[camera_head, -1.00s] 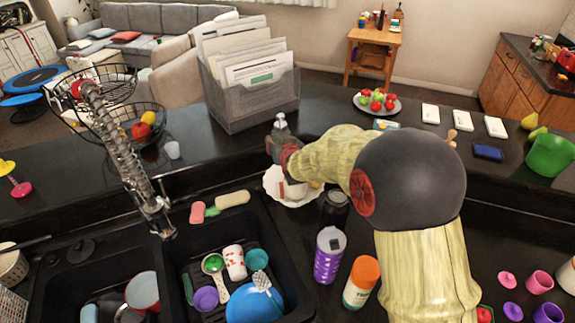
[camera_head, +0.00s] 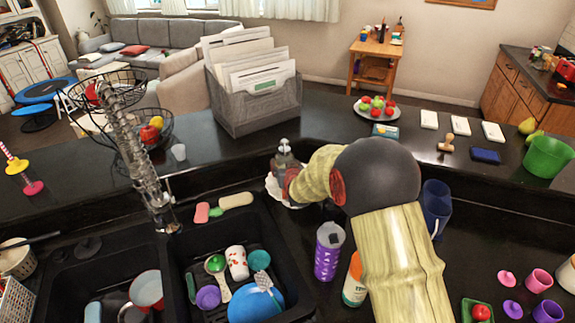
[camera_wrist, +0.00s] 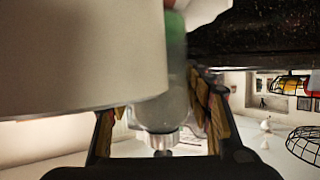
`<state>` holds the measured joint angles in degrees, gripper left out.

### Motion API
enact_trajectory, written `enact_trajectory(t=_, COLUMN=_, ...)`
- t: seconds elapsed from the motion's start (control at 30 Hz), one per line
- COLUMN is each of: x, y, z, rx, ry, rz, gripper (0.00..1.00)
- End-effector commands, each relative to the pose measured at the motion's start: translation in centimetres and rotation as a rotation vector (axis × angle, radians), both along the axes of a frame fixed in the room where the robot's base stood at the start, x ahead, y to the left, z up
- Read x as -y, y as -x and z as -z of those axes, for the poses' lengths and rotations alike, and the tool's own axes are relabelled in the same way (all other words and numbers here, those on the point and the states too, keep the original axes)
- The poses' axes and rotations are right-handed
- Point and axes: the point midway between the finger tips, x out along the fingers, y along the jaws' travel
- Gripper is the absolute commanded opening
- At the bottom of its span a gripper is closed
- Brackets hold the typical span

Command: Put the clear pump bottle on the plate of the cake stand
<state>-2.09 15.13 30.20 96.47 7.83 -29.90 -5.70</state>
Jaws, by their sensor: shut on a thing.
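The clear pump bottle (camera_head: 284,158) stands roughly upright, pump up, in the head view, just over or at the back part of the cake stand's white scalloped plate (camera_head: 272,188). I cannot tell whether its base touches the plate. In the wrist view the bottle (camera_wrist: 163,108) shows upside down between the two fingers of my gripper (camera_wrist: 160,125), which is shut on it. My arm hides the gripper and much of the plate in the head view. A large cream surface (camera_wrist: 80,55) fills the wrist view's upper left; I cannot tell what it is.
A grey file holder (camera_head: 255,105) stands behind the bottle. A purple tumbler (camera_head: 328,252), an orange-capped bottle (camera_head: 355,280) and a blue mug (camera_head: 437,207) stand near my arm. The double sink (camera_head: 180,262) lies at the front left.

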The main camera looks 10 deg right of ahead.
Motion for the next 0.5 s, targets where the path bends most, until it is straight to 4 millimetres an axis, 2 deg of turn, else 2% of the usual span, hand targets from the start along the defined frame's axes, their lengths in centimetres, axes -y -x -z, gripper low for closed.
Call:
enact_trajectory(t=0.1, x=-0.01, y=-0.06, z=0.26, rx=0.002, ry=0.000, rz=0.000, gripper=0.02)
enact_trajectory(t=0.13, x=0.00, y=0.01, z=0.39, rx=-0.001, ry=0.000, rz=0.000, gripper=0.51)
enact_trajectory(t=0.43, x=0.00, y=0.00, z=0.26, rx=-0.001, ry=0.000, rz=0.000, gripper=0.68)
enact_trajectory(t=0.5, x=0.00, y=0.00, z=0.25, rx=0.000, ry=0.000, rz=0.000, gripper=0.68)
